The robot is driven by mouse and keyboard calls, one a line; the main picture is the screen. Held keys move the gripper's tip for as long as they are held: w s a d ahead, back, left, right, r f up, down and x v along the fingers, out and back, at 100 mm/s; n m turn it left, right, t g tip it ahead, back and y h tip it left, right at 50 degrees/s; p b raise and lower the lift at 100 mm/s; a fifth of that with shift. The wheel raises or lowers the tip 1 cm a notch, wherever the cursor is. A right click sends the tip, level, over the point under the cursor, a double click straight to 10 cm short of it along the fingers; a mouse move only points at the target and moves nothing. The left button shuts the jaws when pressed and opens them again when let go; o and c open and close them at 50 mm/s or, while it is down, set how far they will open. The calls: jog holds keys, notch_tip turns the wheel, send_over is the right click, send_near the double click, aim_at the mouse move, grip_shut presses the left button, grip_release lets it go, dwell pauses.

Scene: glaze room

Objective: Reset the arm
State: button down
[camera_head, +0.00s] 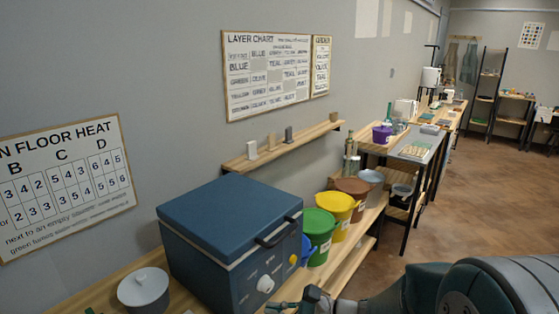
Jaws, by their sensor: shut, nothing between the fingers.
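My arm comes in at the lower right of the head view, and its thick dark teal links fill that corner. My gripper (309,302) is at the bottom edge, partly cut off by the frame. It is shut and holds nothing. It is in front of the lower right of a blue kiln-like box (228,220) with a closed lid and a dark handle. I cannot tell whether it touches anything.
A low wooden bench holds the box, a grey lidded pot (144,290), and green (318,235), yellow (345,212) and brown (354,190) buckets. A wall shelf (285,145) carries small tiles. Worktables (415,148) line the wall beyond. The brown floor (480,210) at right is open.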

jog(key=s+d+r+n+g+h, duration=0.2)
jog(key=s+d+n+g+h, duration=0.2)
jog(key=s+n+h, duration=0.5)
jog(key=s+d+r+n+t+h, duration=0.2)
jog(key=s+d+n+h, duration=0.1)
jog(key=d, duration=0.3)
jog(key=s+d+r+n+t+h, duration=0.3)
jog(key=d+n, duration=0.2)
jog(key=d, duration=0.1)
jog(key=shift+d, duration=0.15)
jog(key=shift+s+n, duration=0.1)
jog(key=shift+n, duration=0.2)
